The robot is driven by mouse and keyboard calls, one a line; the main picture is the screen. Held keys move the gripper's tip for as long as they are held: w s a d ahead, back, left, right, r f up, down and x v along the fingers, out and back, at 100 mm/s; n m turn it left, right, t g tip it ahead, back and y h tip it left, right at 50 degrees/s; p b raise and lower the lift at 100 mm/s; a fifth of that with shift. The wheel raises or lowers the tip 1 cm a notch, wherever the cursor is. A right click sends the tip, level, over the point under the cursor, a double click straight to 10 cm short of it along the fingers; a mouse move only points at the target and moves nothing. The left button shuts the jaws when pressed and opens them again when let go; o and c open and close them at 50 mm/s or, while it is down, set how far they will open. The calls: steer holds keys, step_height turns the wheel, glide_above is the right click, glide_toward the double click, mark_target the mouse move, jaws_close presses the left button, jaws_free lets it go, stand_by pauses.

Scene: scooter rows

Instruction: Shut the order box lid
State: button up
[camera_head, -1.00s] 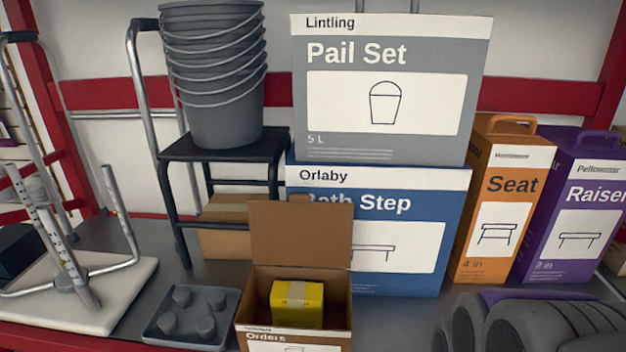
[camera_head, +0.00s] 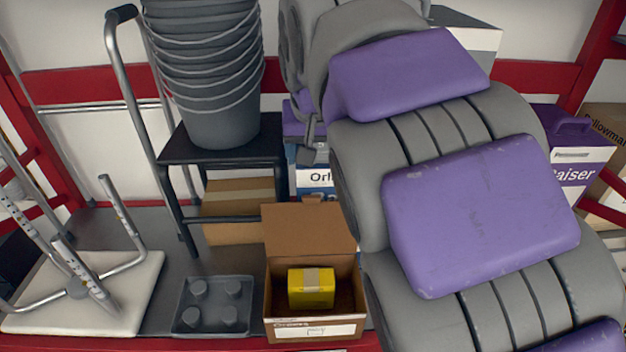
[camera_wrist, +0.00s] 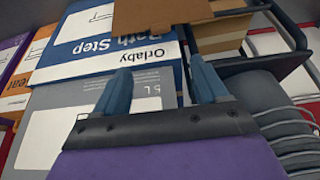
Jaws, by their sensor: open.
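The order box (camera_head: 313,330) is an open brown cardboard carton with a white "Orders" label, standing near the shelf's front edge in the head view. Its lid (camera_head: 309,228) stands up and leans back at the rear edge. A yellow taped package (camera_head: 311,288) sits inside, below the rim. My gripper (camera_wrist: 163,86) is open and empty in the wrist view, with its two blue-grey fingers apart. In that view a brown cardboard panel, probably the lid (camera_wrist: 160,12), shows beyond the fingers, not touching them. In the head view my arm mostly hides the gripper, above and behind the lid.
A stool (camera_head: 225,152) bearing stacked grey pails (camera_head: 217,110) stands behind left, with a cardboard box (camera_head: 238,208) beneath. A grey moulded tray (camera_head: 212,306) sits just left of the order box. The Bath Step box (camera_wrist: 110,50) and purple Raiser box (camera_head: 580,170) stand behind.

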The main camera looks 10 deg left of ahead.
glide_toward(311, 196)
steer(key=x, duration=0.5)
steer(key=p+x, duration=0.1)
steer(key=x, duration=0.2)
steer(key=shift+a, duration=0.35)
steer(key=shift+w+d+f, duration=0.1)
steer(key=shift+d+f, duration=0.15)
steer(key=shift+d, duration=0.35)
steer(key=shift+a, duration=0.45)
steer(key=c, duration=0.6)
steer(key=shift+d, duration=0.2)
steer(key=shift+c, duration=1.4)
jaws_close()
